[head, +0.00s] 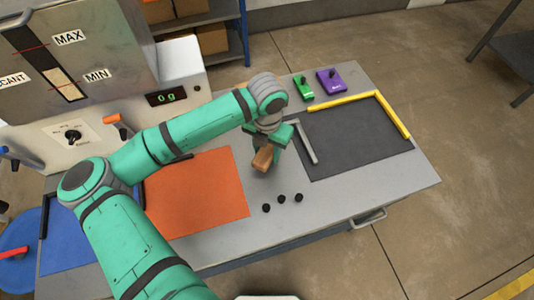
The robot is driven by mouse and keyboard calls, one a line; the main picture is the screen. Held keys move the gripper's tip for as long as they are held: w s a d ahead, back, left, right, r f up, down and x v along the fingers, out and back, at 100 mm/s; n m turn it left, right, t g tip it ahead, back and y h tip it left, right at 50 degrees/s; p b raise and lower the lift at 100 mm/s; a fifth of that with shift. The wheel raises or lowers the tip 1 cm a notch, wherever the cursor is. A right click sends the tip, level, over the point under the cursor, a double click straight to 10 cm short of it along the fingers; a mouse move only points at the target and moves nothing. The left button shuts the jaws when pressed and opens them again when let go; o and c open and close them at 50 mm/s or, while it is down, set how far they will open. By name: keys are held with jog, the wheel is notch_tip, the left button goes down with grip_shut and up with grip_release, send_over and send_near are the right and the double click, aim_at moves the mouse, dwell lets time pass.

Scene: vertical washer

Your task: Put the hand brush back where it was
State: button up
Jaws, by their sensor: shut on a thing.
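My gripper (268,148) is at the end of the green arm, above the grey tabletop between the orange mat and the dark mat. It is shut on a brown, wooden-looking block, which I take to be the hand brush (263,159). The brush hangs tilted below the fingers, and its upper part is hidden by them. I cannot tell its exact height above the table.
The orange mat (195,195) lies left and the dark mat (350,140) right, edged by yellow bars (343,101) and a grey bar (304,141). Several black knobs (281,198) lie in front. Green (303,87) and purple (330,80) items stand behind. The washer (90,70) stands back left.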

aim_at(267, 151)
jog(key=shift+f, duration=0.9)
jog(key=shift+f, duration=0.15)
jog(key=o, duration=1.2)
notch_tip(267, 151, up, 12)
jog(key=shift+r, duration=0.2)
jog(key=shift+s, duration=0.1)
